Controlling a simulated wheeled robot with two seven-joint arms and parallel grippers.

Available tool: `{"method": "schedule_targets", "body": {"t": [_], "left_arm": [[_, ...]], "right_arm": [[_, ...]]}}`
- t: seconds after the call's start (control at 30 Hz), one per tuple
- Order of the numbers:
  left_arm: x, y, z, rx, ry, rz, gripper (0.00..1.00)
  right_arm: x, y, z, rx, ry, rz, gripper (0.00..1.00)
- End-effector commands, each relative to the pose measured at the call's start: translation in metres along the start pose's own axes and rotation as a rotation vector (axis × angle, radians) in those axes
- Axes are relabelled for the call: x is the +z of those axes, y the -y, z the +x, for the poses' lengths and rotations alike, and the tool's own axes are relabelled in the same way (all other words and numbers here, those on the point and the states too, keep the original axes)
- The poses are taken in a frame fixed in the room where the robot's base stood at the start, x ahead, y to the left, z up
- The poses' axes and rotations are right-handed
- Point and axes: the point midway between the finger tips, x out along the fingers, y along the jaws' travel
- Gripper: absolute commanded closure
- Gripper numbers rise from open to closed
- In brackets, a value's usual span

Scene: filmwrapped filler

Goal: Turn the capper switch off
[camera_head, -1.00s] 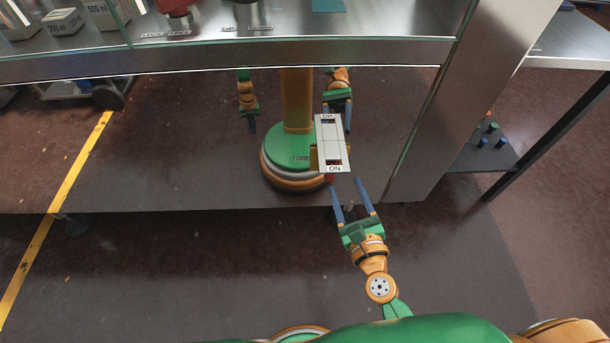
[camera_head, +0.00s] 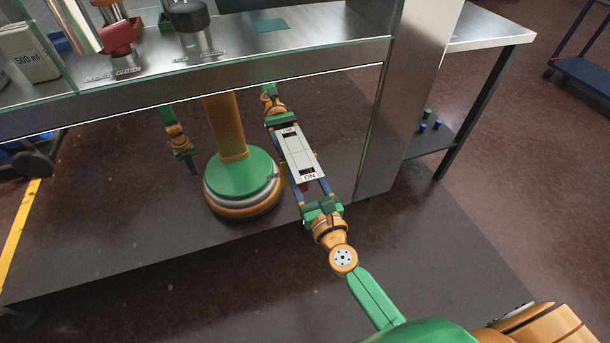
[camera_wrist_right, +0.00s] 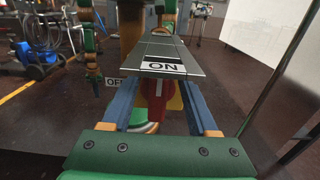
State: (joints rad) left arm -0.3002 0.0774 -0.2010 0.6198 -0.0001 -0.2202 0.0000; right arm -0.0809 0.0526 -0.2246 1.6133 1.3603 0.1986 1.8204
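My right gripper (camera_head: 312,187) is open at the ON end. Its two blue fingers (camera_wrist_right: 160,103) lie apart, either side of the red part. I cannot tell whether they touch it. My left gripper itself is out of view; only its apparent reflection shows.
The machine's shiny lower panel (camera_head: 345,110) mirrors my body and arms. Above it a metal shelf (camera_head: 330,28) holds a red-topped and a black-topped device. A side table (camera_head: 480,30) stands right. Dark floor is clear in front.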

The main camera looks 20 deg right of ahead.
Motion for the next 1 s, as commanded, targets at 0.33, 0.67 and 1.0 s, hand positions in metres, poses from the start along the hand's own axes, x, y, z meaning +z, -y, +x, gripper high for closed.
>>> {"method": "schedule_targets", "body": {"t": [0.33, 0.67, 1.0], "left_arm": [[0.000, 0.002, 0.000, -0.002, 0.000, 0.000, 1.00], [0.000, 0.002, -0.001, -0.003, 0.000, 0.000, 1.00], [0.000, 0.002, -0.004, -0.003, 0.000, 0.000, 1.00]], "right_arm": [[0.000, 0.000, 0.000, 0.000, 0.000, -0.001, 1.00], [0.000, -0.002, 0.000, 0.000, -0.001, -0.075, 1.00], [-0.002, -0.010, -0.001, 0.001, -0.002, -0.354, 1.00]]}}
